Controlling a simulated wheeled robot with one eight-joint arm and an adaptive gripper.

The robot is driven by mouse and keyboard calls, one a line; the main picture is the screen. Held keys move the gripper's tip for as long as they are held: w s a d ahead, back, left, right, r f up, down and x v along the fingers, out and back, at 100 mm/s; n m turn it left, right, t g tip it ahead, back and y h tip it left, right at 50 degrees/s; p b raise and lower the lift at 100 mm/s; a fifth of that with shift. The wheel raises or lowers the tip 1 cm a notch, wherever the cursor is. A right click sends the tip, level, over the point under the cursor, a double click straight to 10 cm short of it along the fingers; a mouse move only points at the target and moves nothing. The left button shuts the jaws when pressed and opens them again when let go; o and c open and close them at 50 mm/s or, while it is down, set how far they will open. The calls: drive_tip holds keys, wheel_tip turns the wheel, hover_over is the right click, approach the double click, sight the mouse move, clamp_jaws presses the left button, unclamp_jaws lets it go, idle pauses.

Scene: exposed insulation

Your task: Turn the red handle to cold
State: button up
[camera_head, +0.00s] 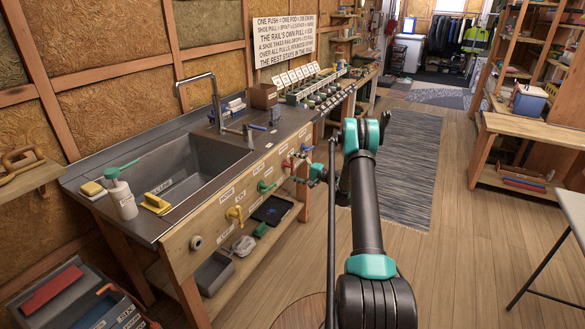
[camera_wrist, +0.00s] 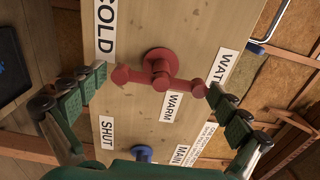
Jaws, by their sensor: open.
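The red handle (camera_wrist: 161,78) is a bar with rounded ends on a round red base, mounted on the wooden front panel (camera_wrist: 135,109). A COLD label (camera_wrist: 105,28) is above its left end, a WARM label (camera_wrist: 174,106) below it, and a partly hidden label starting WAT (camera_wrist: 220,66) to its right. My gripper (camera_wrist: 157,81) is open, with one finger on each side of the handle; I cannot tell whether either touches it. In the head view the red handle (camera_head: 286,163) is small on the bench front, with my gripper (camera_head: 312,172) just right of it.
A blue handle (camera_wrist: 143,153) is below, near a SHUT label (camera_wrist: 107,132). On the same panel are a green handle (camera_head: 267,186) and a yellow handle (camera_head: 235,214). A sink (camera_head: 178,171) is set in the bench top. The floor by the rug (camera_head: 400,165) is clear.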

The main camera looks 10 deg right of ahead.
drive_tip(key=v, duration=1.2)
drive_tip(key=s+a+r+n+g+h, duration=0.25)
drive_tip(key=s+a+r, duration=0.35)
drive_tip(key=s, duration=0.3)
drive_tip(key=s+a+r+n+g+h, duration=0.1)
drive_tip(key=s+a+r+g+h, duration=0.3)
drive_tip(key=s, duration=0.5)
drive_tip(key=s+d+n+h, duration=0.2)
drive_tip(key=s+h, duration=0.2)
drive_tip(key=s, duration=1.1)
drive_tip(key=s+d+f+n+h, duration=0.1)
drive_tip(key=s+h, duration=0.3)
drive_tip(key=s, duration=1.1)
drive_tip(key=shift+s+d+f+n, duration=0.25)
drive_tip(key=shift+s+d+n, duration=0.1)
drive_tip(key=shift+d+n, duration=0.15)
